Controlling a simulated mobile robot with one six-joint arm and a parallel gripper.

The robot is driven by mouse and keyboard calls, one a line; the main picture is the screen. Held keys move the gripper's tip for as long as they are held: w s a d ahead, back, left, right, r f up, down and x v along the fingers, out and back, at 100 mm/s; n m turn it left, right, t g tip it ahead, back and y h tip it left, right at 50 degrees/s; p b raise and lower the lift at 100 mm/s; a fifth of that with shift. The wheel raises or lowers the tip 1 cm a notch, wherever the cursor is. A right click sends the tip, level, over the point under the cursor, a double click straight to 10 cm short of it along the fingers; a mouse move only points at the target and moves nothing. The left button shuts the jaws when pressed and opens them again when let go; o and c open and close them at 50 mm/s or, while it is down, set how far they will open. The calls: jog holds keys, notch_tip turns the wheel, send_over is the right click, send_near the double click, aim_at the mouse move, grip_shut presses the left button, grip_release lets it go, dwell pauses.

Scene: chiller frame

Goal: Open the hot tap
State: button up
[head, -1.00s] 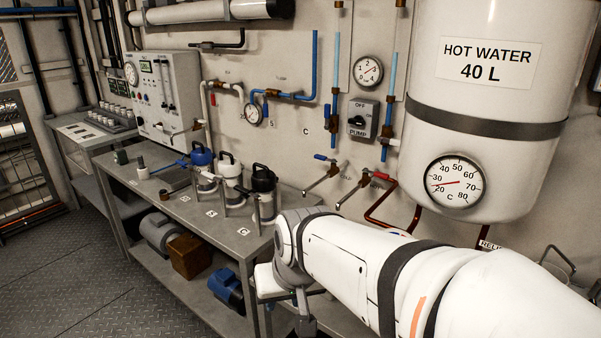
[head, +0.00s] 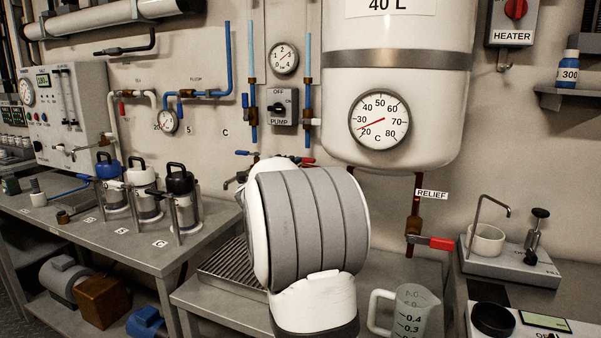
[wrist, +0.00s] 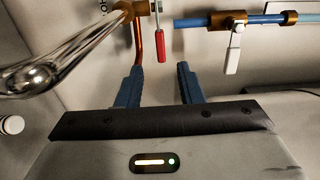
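The hot tap's red lever (wrist: 161,45) hangs from a brass body (wrist: 128,10) in the wrist view, with a copper pipe (wrist: 138,45) beside it and a shiny chrome spout (wrist: 65,55) at left. In the head view only a bit of the red lever (head: 304,160) shows above my arm; the rest is hidden. My gripper (wrist: 159,84) has its two dark blue fingers apart, with nothing between them. The lever's tip appears just beyond the gap between the fingers, apart from them. My arm hides the gripper in the head view.
A blue pipe (wrist: 200,21) with a white-levered valve (wrist: 233,52) is to the right in the wrist view. The cold tap's blue lever (head: 243,153) is left of my arm. A red-handled relief valve (head: 433,242) and a measuring jug (head: 408,310) are at right. A drain grate (head: 225,265) lies below.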

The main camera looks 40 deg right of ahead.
aim_at(307, 161)
jog(key=x, duration=0.7)
jog(key=shift+w, duration=0.1)
grip_shut()
jog(key=shift+d, duration=0.1)
dwell(0.4)
